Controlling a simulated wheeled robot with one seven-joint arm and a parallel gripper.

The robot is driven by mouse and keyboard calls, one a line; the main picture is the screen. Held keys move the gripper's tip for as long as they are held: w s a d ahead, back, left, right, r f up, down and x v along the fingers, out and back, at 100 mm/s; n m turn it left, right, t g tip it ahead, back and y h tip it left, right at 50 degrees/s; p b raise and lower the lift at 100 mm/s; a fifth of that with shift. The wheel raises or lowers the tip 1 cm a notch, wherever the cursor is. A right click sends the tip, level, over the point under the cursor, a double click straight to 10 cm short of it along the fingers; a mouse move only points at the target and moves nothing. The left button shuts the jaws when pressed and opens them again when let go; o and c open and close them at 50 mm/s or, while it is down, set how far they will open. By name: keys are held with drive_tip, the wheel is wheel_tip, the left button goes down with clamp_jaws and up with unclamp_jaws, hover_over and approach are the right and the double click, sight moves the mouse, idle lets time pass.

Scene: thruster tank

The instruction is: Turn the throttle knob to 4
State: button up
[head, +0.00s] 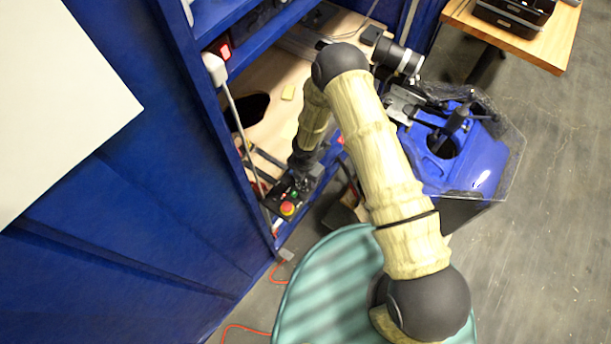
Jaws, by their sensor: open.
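A black control box (300,190) sits at the lower front edge of the blue cabinet's opening. It carries a red mushroom button (288,208) with a yellow surround and a small green part. The throttle knob cannot be made out; it may be hidden by my arm's end or too small to tell. My gripper (301,170) is a dark shape at the end of my arm, pointing down just over the far side of the control box. It is open and appears empty. Its fingertips blend with the dark box, so I cannot tell whether they touch anything.
Blue cabinet walls (130,225) stand to the left, with a wooden bench surface (275,115) inside. A blue machine with a clear cover (470,160) stands right of my arm. A wooden table (540,40) is at upper right. Grey floor (540,250) is open at lower right.

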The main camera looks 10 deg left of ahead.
drive_tip(key=c, duration=1)
